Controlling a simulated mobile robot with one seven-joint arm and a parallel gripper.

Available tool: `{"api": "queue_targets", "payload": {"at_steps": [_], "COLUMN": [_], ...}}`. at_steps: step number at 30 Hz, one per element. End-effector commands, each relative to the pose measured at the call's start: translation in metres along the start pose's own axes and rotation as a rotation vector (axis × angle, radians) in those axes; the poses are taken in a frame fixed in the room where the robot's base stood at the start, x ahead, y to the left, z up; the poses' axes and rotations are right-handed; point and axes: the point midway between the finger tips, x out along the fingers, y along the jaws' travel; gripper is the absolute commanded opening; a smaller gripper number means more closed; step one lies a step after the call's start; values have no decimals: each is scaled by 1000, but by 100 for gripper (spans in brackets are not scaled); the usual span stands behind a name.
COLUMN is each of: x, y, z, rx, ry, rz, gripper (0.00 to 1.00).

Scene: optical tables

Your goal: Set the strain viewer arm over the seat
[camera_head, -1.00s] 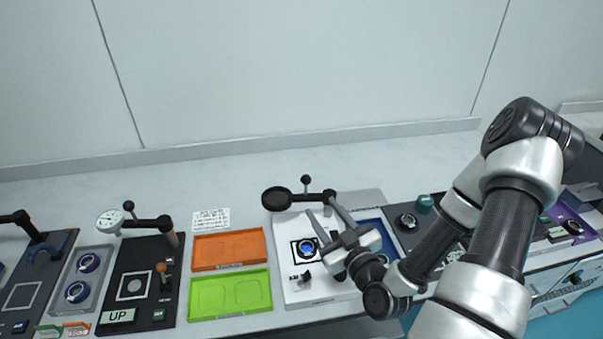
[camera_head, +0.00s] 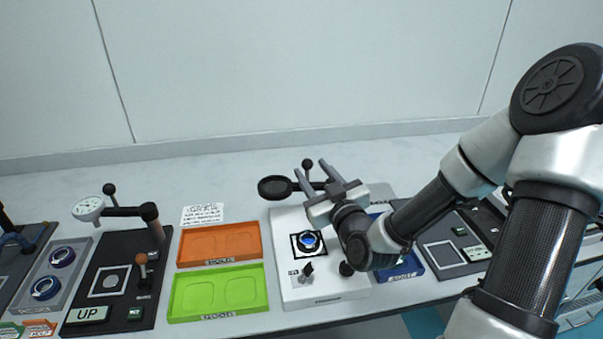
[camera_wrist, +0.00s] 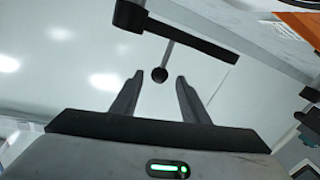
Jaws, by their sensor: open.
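The strain viewer is a white base (camera_head: 325,284) with a dark arm that carries a round black disc (camera_head: 275,188). The disc is at the back left of the base, apart from the seat (camera_head: 308,243), which holds a blue lens. A ball-topped knob (camera_head: 308,163) stands up from the arm. My gripper (camera_head: 310,167) is open, with its fingers reaching to the knob. In the wrist view the knob (camera_wrist: 159,74) appears between the open fingertips, and the arm bar (camera_wrist: 195,43) runs beyond them. My gripper hides the arm's pivot end in the head view.
An orange tray (camera_head: 219,243) and a green tray (camera_head: 218,292) lie left of the base. Further left is a black station with a white dial (camera_head: 89,208) on its own arm. A blue tray (camera_head: 410,276) is at the right, partly behind my arm.

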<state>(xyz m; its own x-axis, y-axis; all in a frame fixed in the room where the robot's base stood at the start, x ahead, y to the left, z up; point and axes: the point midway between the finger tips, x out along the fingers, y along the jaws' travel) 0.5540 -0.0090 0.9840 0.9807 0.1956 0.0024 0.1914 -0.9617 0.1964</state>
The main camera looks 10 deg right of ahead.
Motion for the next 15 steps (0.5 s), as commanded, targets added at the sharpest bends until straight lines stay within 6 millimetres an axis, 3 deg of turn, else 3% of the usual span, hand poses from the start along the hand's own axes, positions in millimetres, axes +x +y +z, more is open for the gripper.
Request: {"api": "queue_targets", "payload": {"at_steps": [6, 15], "x": [47, 78], "y": [0, 0], "z": [-2, -1], "rx": [6, 5], "ry": [1, -1], "rz": [1, 0], "gripper": [41, 41]}}
